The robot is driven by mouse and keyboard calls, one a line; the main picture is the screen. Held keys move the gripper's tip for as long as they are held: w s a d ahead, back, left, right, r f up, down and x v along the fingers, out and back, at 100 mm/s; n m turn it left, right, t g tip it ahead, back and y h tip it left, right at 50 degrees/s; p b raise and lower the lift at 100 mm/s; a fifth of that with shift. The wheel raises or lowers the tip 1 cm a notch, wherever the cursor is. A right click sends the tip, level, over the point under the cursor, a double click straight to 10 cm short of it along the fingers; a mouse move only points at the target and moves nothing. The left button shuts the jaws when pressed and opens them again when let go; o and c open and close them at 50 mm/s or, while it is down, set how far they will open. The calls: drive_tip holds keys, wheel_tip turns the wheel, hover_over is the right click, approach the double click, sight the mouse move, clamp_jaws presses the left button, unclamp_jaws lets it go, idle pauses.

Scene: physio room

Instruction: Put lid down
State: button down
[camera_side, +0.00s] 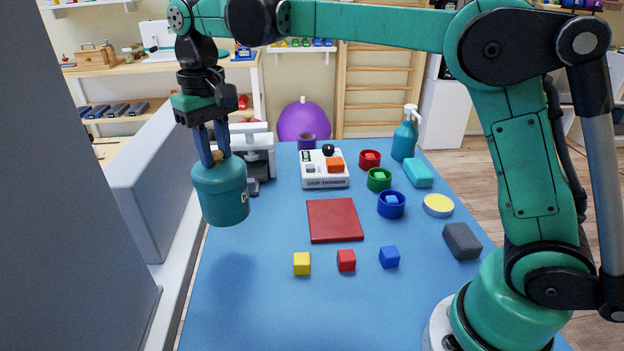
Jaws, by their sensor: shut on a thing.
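My gripper (213,143) points down at the left, its fingers shut on the small light-brown knob (217,156) on top of a teal cylinder. I take the knobbed top to be the lid (214,168). The teal cylinder (221,198) hangs upright under the gripper and looks to be in the air, overlapping the blue table's left edge. A small pale mark shows on its right side. I cannot tell whether the lid and the body below are separate pieces.
The blue table (270,310) has a dark red mat (335,221), yellow (301,264), red (346,261) and blue (389,257) cubes. Behind are a white grip trainer (324,180), coloured cups (391,205) and a teal pump bottle (404,140). The front left is clear.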

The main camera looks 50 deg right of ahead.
drive_tip(key=w+d+f, duration=0.2)
drive_tip(key=f, duration=0.3)
drive_tip(key=w+d+f, duration=0.2)
drive_tip(key=d+f, duration=0.1)
drive_tip(key=f, duration=0.3)
drive_tip(key=w+d+f, duration=0.2)
drive_tip(key=d+f, duration=0.1)
drive_tip(key=f, duration=0.3)
drive_tip(key=shift+w+f, duration=0.25)
drive_tip(key=shift+w, duration=0.05)
drive_tip(key=c, duration=0.7)
unclamp_jaws()
drive_tip(key=shift+f, duration=0.1)
drive_tip(key=shift+o, duration=0.2)
